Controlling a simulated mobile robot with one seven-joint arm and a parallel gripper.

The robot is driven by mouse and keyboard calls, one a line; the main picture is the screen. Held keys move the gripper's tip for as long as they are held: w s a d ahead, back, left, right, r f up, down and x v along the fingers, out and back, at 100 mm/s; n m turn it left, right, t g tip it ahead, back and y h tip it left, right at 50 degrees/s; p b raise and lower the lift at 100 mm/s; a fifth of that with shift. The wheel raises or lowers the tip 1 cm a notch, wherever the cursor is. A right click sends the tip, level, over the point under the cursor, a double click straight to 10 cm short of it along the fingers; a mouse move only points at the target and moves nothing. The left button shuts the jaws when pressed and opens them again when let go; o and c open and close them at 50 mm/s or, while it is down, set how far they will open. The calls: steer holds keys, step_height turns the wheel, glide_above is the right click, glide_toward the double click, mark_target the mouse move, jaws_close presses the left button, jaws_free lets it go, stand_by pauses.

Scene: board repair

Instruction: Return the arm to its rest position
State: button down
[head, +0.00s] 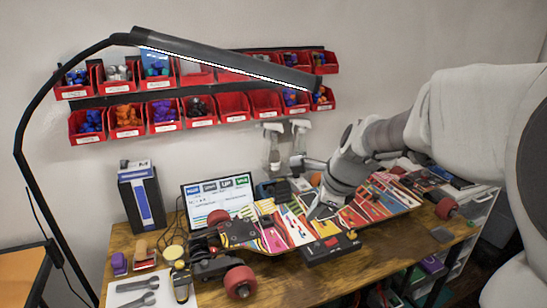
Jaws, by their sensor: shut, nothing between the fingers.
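My arm reaches in from the right, over the workbench. My gripper (322,210) points down at the middle of the colourful skateboard (285,232). It is shut, with nothing seen between its fingers. The fingertips are just above or touching the deck; I cannot tell which. The board lies across the wooden bench with red wheels (240,282) at its near left end and another red wheel (446,208) at the right end.
A black lamp (225,58) arches over the bench from the left. Red bins (232,107) hang on the wall behind. A screen (217,200), a dark blue box (142,199) and wrenches (137,285) are at the left. The front right of the bench (400,258) is mostly clear.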

steer(key=s+r+n+h+p, duration=0.1)
steer(key=s+r+n, duration=0.1)
steer(key=s+n, duration=0.8)
steer(key=s+r+n+h+p, duration=0.1)
steer(key=s+r+n, duration=0.2)
steer(key=s+n, duration=0.8)
steer(key=shift+s+d+r+t, duration=0.25)
steer(key=shift+s+d+t, duration=0.05)
steer(key=shift+d, duration=0.1)
steer(key=shift+a, duration=0.1)
